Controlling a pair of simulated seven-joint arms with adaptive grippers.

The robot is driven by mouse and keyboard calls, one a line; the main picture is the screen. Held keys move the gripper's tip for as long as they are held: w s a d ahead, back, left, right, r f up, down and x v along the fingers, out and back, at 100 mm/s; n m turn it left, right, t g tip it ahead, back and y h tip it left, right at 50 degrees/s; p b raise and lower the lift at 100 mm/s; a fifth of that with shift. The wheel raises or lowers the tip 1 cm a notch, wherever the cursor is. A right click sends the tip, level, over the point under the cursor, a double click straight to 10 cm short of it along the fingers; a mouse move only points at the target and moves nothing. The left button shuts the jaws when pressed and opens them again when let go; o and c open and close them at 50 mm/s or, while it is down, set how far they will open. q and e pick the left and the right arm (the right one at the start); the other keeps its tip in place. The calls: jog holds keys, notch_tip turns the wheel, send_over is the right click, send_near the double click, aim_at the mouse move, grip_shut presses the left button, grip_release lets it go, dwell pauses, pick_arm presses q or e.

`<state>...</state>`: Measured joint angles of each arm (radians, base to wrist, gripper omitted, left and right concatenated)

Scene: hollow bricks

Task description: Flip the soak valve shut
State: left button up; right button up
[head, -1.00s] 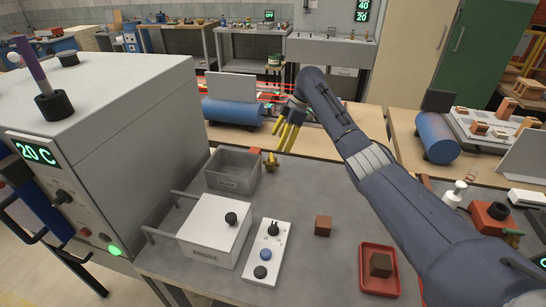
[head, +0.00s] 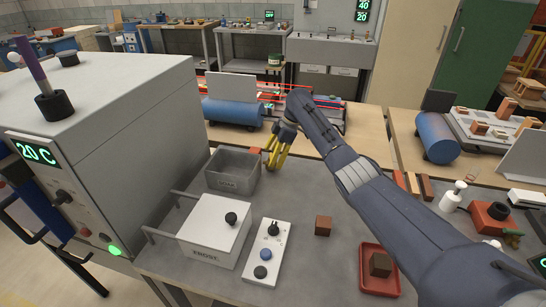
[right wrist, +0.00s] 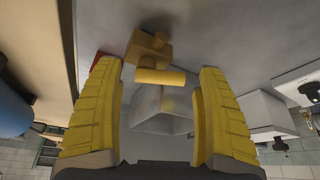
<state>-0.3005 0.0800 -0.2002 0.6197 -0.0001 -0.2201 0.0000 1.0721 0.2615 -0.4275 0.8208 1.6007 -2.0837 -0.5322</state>
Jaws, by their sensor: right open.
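The soak tank (head: 228,184) is a grey open box with SOAK on its front, at the back left of the bench in the head view. The small brass valve stands at its right side and is mostly hidden there by my right gripper (head: 275,164). In the right wrist view the brass valve (right wrist: 148,48) and its round yellow lever (right wrist: 160,77) lie just beyond and between the open yellow fingers (right wrist: 160,110). I see no contact between fingers and lever. My left gripper is not in view.
A white FROST box (head: 214,230) and a control panel (head: 266,252) with knobs stand in front. A brown cube (head: 323,226) and a red tray (head: 365,268) holding a dark cube lie to the right. The grey bench between them is clear.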

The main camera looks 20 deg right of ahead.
grip_shut()
dwell(0.4)
jog(key=shift+a+m+t, duration=0.2)
jog(key=shift+m+t, duration=0.25)
jog(key=shift+m, duration=0.8)
jog(key=shift+a+m+t, duration=0.2)
jog(key=shift+m+t, duration=0.25)
jog(key=shift+m, duration=0.8)
grip_release()
